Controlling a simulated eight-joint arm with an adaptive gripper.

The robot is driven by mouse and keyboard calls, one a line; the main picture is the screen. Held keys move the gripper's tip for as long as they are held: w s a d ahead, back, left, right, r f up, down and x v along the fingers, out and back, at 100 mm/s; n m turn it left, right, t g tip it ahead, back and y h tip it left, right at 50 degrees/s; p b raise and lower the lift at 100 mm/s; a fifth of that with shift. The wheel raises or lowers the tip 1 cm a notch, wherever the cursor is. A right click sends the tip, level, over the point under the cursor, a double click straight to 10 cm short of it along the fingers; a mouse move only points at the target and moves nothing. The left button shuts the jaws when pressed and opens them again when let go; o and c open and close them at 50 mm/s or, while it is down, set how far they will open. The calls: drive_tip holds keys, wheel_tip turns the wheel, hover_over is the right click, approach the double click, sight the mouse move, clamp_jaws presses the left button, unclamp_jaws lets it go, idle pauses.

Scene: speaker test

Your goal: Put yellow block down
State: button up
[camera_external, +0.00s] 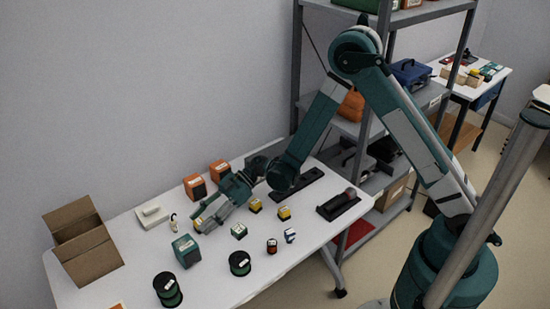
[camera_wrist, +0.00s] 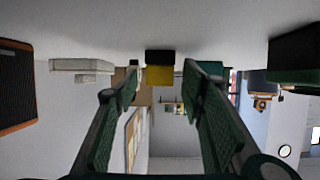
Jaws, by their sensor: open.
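My gripper (camera_external: 205,222) is low over the white table, its fingers pointing left. In the wrist view, which looks upside down, the two green fingers (camera_wrist: 165,80) are open and apart. A yellow block (camera_wrist: 160,75) with a black part (camera_wrist: 160,57) against the tabletop shows between the fingertips. It seems to stand on the table just ahead of them; contact with a finger cannot be told. A small pale, dark and yellow item (camera_external: 174,222) left of my gripper may be the same block. Two other yellow blocks (camera_external: 255,205) (camera_external: 284,213) are to the right.
A teal box (camera_external: 186,250) is close below my gripper, a white device (camera_external: 151,214) to its left. Orange boxes (camera_external: 195,186) (camera_external: 220,171) stand behind. An open cardboard box (camera_external: 85,245) is at far left, green spools (camera_external: 168,289) (camera_external: 240,263) in front. Bare table (camera_external: 130,260) lies between.

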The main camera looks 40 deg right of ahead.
drive_tip(key=shift+x, duration=0.75)
drive_tip(key=shift+c, duration=0.2)
drive_tip(key=c, duration=1)
